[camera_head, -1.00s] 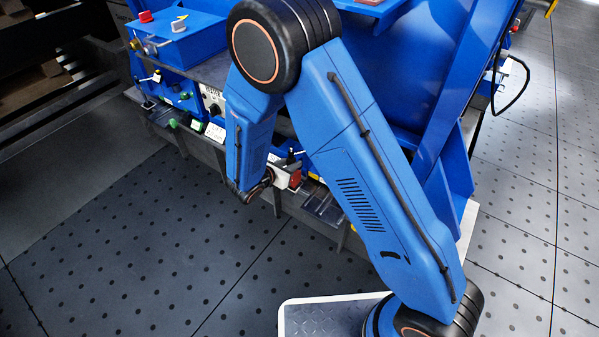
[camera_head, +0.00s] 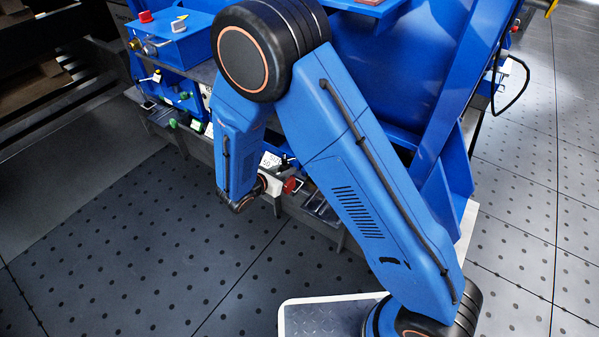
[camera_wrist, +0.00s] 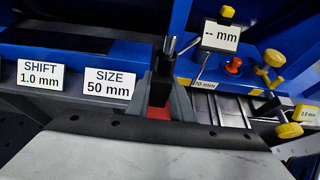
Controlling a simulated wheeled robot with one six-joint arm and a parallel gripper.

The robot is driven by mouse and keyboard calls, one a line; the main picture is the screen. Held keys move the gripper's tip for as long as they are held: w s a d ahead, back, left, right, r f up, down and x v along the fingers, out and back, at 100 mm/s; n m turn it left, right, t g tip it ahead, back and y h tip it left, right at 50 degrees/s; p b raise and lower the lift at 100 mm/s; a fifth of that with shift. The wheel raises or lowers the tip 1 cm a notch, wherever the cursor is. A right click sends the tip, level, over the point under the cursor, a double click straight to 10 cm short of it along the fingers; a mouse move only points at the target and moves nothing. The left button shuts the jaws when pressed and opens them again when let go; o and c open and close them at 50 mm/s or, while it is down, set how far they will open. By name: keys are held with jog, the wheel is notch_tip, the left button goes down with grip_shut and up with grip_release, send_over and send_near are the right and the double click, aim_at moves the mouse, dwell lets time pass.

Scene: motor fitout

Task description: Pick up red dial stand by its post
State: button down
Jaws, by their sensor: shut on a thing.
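My gripper (camera_wrist: 163,88) is low in the middle of the wrist view, its two grey fingers shut on the dark upright post (camera_wrist: 166,50) of the red dial stand. A red part (camera_wrist: 158,113) shows low between the fingers. The stand's base is mostly hidden by the fingers and my wrist. In the head view, a red piece (camera_head: 291,185) shows just right of my wrist, over the bench's front edge; my fingers are hidden there.
Label plates reading SHIFT 1.0 mm (camera_wrist: 40,75) and SIZE 50 mm (camera_wrist: 109,83) stand to the left. A "-- mm" display (camera_wrist: 221,36), a red knob (camera_wrist: 234,65) and yellow knobs (camera_wrist: 274,58) are to the right. Open dark floor (camera_head: 120,240) lies in front of the bench.

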jog(key=shift+s+a, duration=0.65)
jog(key=shift+s, duration=0.2)
jog(key=shift+s+a, duration=0.65)
jog(key=shift+s, duration=0.15)
jog(key=shift+s+a+r, duration=0.1)
jog(key=shift+r, duration=0.05)
jog(key=shift+s+a+r, duration=0.6)
jog(key=shift+s+r, duration=0.15)
jog(key=shift+r, duration=0.2)
jog(key=shift+s+a+r, duration=0.55)
jog(key=shift+s+r, duration=0.2)
jog(key=shift+r, duration=0.2)
